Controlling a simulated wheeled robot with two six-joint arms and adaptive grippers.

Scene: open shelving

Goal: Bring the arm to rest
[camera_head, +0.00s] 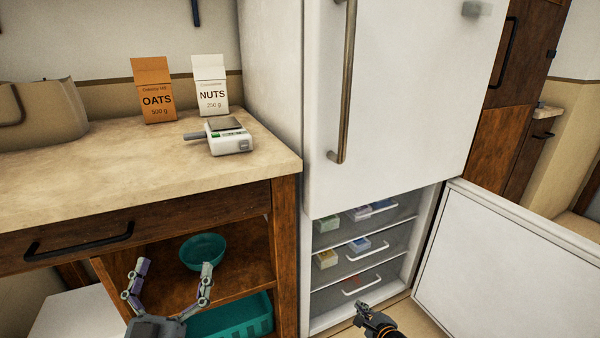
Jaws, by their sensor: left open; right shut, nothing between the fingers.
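My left gripper (174,267) is at the bottom left, in front of the open shelf under the counter. Its two fingers are spread apart with nothing between them. A teal bowl (203,247) sits on the shelf behind its right finger. My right gripper (361,306) is at the bottom centre, near the open lower compartment of the white fridge. It is shut and appears empty. Much of both arms is outside the picture.
The fridge's lower door (510,265) stands open to the right; drawers inside hold small boxes. A teal basket (235,318) is below the bowl. The counter (90,170) bears an oats carton (153,92), a nuts carton (211,86) and a small white device (228,139).

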